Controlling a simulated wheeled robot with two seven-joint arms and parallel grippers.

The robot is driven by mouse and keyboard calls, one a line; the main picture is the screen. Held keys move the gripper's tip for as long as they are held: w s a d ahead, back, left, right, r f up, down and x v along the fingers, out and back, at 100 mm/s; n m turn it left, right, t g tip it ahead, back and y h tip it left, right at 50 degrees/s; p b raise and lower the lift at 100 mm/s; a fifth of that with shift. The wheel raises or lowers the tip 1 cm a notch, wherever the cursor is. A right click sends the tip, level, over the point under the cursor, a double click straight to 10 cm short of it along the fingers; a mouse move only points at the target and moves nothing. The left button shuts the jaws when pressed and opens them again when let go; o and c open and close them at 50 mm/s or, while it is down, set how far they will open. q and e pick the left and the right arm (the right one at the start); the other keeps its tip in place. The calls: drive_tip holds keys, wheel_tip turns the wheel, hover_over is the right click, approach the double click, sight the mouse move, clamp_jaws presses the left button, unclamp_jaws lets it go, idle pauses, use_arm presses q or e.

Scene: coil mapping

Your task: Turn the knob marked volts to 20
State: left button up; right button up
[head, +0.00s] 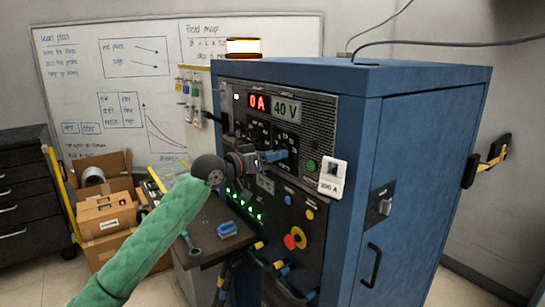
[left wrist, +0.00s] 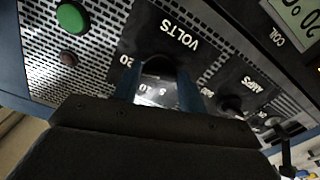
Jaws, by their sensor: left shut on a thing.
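The volts knob (left wrist: 160,68) is a dark round knob on the front panel of the blue cabinet. The word VOLTS (left wrist: 180,33) shows upside down beside it in the left wrist view. My left gripper (left wrist: 159,88) is shut on the knob, with one blue finger on each side. In the head view my left gripper (head: 280,155) reaches the panel from the left and mostly hides the knob. A "20" mark (left wrist: 126,60) shows at the left of the dial; the knob's pointer is not clear. The voltage display (head: 287,108) reads 40 V. My right gripper is in neither view.
The red display (head: 259,102) reads 0 A. An amps knob (left wrist: 231,104) sits near the volts knob. A green button (left wrist: 72,17) and a red emergency knob (head: 295,238) are on the panel. A small shelf (head: 215,235) with tools stands below my left arm.

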use_arm(q)
drive_tip(key=shift+f, duration=0.2)
drive_tip(key=o, duration=1)
drive_tip(key=shift+r, duration=0.1)
drive_tip(key=b+v, duration=0.2)
drive_tip(key=v, duration=0.5)
drive_tip(key=shift+s+a, duration=0.2)
drive_tip(key=shift+a, duration=0.1)
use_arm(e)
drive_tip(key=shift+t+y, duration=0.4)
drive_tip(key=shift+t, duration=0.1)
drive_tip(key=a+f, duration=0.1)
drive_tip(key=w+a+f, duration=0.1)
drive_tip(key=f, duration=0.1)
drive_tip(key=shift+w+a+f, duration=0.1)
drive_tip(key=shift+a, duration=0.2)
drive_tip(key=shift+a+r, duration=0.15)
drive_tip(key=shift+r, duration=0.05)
